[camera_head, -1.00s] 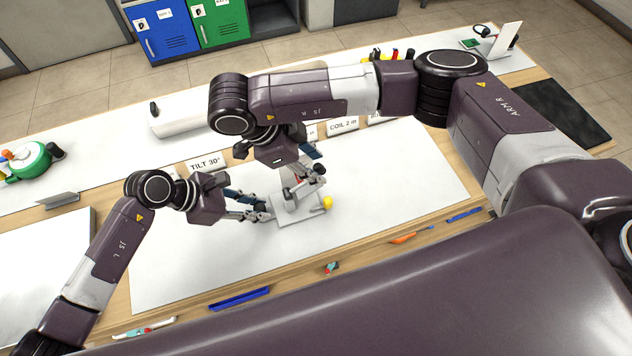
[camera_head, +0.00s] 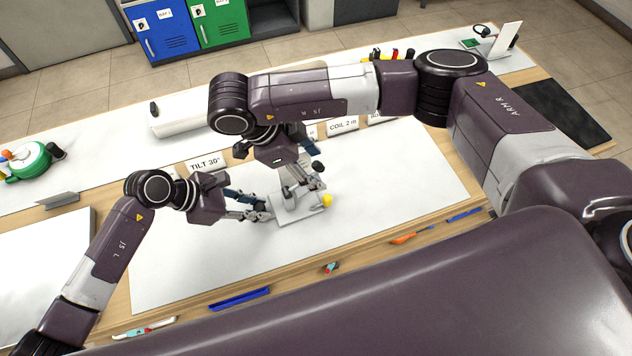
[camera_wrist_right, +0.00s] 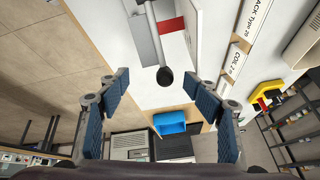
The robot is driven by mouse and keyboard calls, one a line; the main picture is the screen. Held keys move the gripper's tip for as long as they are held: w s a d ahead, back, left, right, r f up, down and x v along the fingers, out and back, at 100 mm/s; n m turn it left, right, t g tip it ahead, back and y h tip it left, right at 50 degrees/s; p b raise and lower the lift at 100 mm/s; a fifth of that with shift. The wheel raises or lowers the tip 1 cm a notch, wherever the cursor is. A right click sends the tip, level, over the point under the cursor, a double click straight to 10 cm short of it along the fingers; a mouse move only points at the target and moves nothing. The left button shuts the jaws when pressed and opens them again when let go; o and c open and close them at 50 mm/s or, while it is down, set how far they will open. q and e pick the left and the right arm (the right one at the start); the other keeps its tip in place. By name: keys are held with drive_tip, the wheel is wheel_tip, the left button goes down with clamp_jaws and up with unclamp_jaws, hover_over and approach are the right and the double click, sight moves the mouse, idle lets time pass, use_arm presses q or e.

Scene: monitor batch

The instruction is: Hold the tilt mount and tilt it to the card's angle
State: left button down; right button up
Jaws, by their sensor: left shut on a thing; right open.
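The tilt mount's pale grey base plate (camera_head: 299,219) lies on the white mat, with a short upright part and a yellow knob (camera_head: 327,200) at its right. My left gripper (camera_head: 266,213) is shut on the mount at the plate's left edge. My right gripper (camera_head: 312,172) is open above the mount. A black ball knob (camera_head: 318,165) shows beside its fingers. In the right wrist view, the knob (camera_wrist_right: 164,77) on a grey rod lies between the spread fingers, apart from both. The card (camera_head: 206,163) reads "TILT 30°". My right gripper partly hides the mount's upper part.
More cards, including "COIL 2 m" (camera_head: 343,124), stand along the mat's back edge. A blue tool (camera_head: 240,298) and an orange tool (camera_head: 410,234) lie at the table's front. The white mat (camera_head: 400,185) is clear right of the mount.

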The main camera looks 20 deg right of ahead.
use_arm(q)
drive_tip(key=shift+s+f, duration=0.1)
use_arm(e)
drive_tip(key=shift+v, duration=2.45)
use_arm(q)
drive_tip(key=c, duration=1.6)
unclamp_jaws()
drive_tip(key=v, duration=1.2)
drive_tip(key=shift+a, duration=0.1)
